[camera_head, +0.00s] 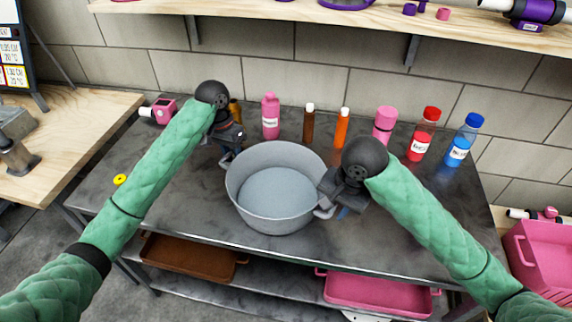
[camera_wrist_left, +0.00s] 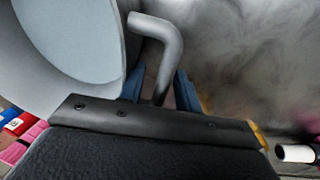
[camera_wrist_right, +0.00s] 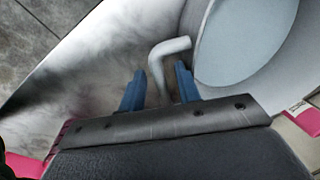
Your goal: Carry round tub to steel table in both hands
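The round tub (camera_head: 241,192) is grey, empty and upright, over the dark steel table (camera_head: 180,205) near its front edge; it appears to rest there. My left gripper (camera_head: 229,156) is at the tub's upper-left side. In the left wrist view, its blue fingers (camera_wrist_left: 160,88) stand apart on either side of a bent handle (camera_wrist_left: 168,45) of the tub. My right gripper (camera_head: 333,211) is at the tub's right side. In the right wrist view, its blue fingers (camera_wrist_right: 160,88) stand apart on either side of the other handle (camera_wrist_right: 172,46).
Several bottles, among them a pink one (camera_head: 271,117), a red one (camera_head: 424,134) and a blue one (camera_head: 464,141), line the table's back. A brown tray (camera_head: 190,256) and a pink tray (camera_head: 378,293) lie on the shelf below. A wooden counter (camera_head: 85,125) stands left.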

